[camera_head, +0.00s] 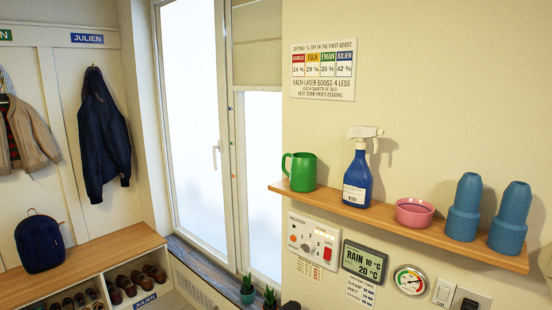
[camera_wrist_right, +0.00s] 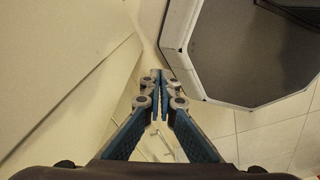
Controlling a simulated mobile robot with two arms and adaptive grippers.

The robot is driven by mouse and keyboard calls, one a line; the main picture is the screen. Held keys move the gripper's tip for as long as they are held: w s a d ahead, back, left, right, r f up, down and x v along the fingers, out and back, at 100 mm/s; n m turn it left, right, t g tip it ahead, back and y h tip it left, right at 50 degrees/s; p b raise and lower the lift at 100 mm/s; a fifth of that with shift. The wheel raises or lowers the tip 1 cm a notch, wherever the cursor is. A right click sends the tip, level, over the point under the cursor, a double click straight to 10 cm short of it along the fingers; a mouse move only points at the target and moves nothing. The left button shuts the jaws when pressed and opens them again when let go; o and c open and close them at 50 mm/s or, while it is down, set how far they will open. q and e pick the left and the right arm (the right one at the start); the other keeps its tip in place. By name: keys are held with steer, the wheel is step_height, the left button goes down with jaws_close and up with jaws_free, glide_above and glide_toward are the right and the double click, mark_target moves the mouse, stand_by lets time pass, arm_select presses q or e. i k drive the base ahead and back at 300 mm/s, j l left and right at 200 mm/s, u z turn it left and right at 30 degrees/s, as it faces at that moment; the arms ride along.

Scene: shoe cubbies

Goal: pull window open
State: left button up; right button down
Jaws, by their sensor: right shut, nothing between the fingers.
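The window (camera_head: 192,110) is tall, with a white frame and bright frosted panes, left of the shelf wall in the head view. A small pale handle (camera_head: 216,155) sits on the right side of its left sash. The left sash looks shut, with no clear gap at its edge. A second pane (camera_head: 262,180) stands to its right with a beige blind (camera_head: 256,50) over its upper part. My right gripper (camera_wrist_right: 160,78) is shut and empty in the right wrist view, with the window not visible there. My left gripper is in neither view.
Plants (camera_head: 247,288) stand by the window's foot. A wooden shelf (camera_head: 400,222) juts from the right wall with a green mug (camera_head: 301,172), spray bottle (camera_head: 358,175), pink bowl (camera_head: 414,213) and blue tumblers (camera_head: 464,210). A bench (camera_head: 90,250) lies left.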

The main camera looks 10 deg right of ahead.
mark_target(189, 44)
steer(key=i+j+z, duration=0.5)
steer(key=z, duration=0.2)
steer(key=i+j+z, duration=0.15)
steer(key=j+z, duration=0.2)
steer(key=j, duration=0.15)
steer(key=i+j+z, duration=0.15)
steer(key=j+z, duration=0.25)
